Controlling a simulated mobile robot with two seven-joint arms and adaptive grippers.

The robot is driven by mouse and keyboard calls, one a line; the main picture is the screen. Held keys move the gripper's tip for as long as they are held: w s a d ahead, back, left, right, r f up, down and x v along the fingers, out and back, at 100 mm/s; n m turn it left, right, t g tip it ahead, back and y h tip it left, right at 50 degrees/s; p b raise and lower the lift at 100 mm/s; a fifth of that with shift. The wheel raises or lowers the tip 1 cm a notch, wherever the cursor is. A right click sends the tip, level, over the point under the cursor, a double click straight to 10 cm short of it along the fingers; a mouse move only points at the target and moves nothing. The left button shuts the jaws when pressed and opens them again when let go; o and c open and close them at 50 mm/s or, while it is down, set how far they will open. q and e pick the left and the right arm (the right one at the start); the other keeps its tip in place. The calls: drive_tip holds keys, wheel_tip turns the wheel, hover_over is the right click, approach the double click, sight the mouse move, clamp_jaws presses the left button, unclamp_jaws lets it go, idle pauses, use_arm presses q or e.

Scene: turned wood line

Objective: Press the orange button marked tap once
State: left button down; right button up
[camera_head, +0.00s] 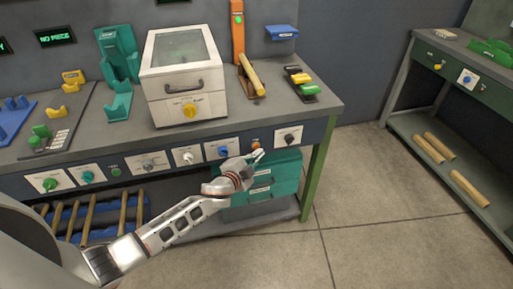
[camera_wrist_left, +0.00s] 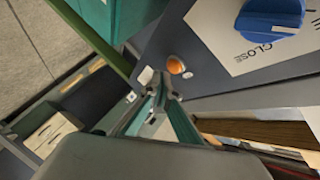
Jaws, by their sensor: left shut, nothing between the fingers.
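The orange button (camera_head: 256,145) sits on the dark front panel of the workbench, between a blue knob and a black knob. In the left wrist view the orange button (camera_wrist_left: 176,65) shows as a round cap beside a small pale spot. My left gripper (camera_head: 259,156) is shut and empty, its tips just below the button in the head view. In the left wrist view the tips of my left gripper (camera_wrist_left: 160,88) are close to the button; I cannot tell whether they touch it. The lettering at the button is too small to read. My right gripper is not in view.
A blue knob (camera_head: 223,151) and a black knob (camera_head: 289,138) flank the button closely. Teal drawers (camera_head: 275,180) stand below the panel. A white box with a window (camera_head: 186,110) stands on the bench top. Open floor (camera_head: 390,190) lies to the right.

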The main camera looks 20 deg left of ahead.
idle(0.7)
use_arm(q)
drive_tip(key=shift+w+a, duration=0.2)
drive_tip(key=shift+w, duration=0.2)
drive_tip(key=shift+w+a, duration=0.25)
drive_tip(key=shift+w, duration=0.05)
idle(0.8)
drive_tip(key=shift+s, duration=0.1)
drive_tip(key=shift+s+d, duration=0.45)
drive_tip(key=shift+s, duration=0.15)
drive_tip(key=s+d, duration=0.1)
drive_tip(key=s, duration=0.1)
drive_tip(key=s+d+p, duration=0.1)
drive_tip(key=s, duration=0.1)
drive_tip(key=shift+d, duration=0.4)
